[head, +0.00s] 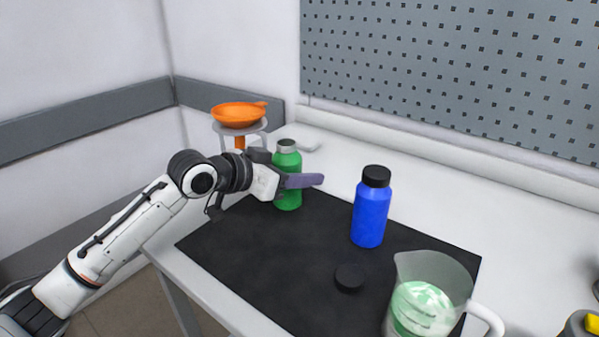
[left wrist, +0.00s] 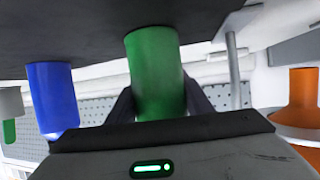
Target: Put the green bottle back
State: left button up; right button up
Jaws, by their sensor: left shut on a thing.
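The green bottle (head: 288,190) stands upright at the far left part of the black mat (head: 240,240), its grey neck open with no cap on it. My left gripper (head: 300,181) is shut on the green bottle's body. The left wrist view shows the green bottle (left wrist: 156,75) between the two dark fingers. A black cap (head: 350,277) lies on the mat near its front. A blue bottle (head: 369,212) with a black cap stands to the right on the mat. My right gripper is in neither view.
A clear jug (head: 440,269) with green liquid stands at the mat's front right. An orange funnel (head: 238,115) sits in a stand behind my left gripper. A yellow and dark object (head: 588,325) is at the right edge. The mat's middle is clear.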

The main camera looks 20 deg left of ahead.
pick_arm(q)
jog(key=o, duration=1.3)
jog(key=shift+f, duration=0.1)
jog(key=shift+c, duration=0.2)
jog(key=shift+s+a+r, duration=0.15)
jog(key=shift+r, duration=0.1)
jog(key=v, duration=1.1)
jog(key=shift+s, duration=0.3)
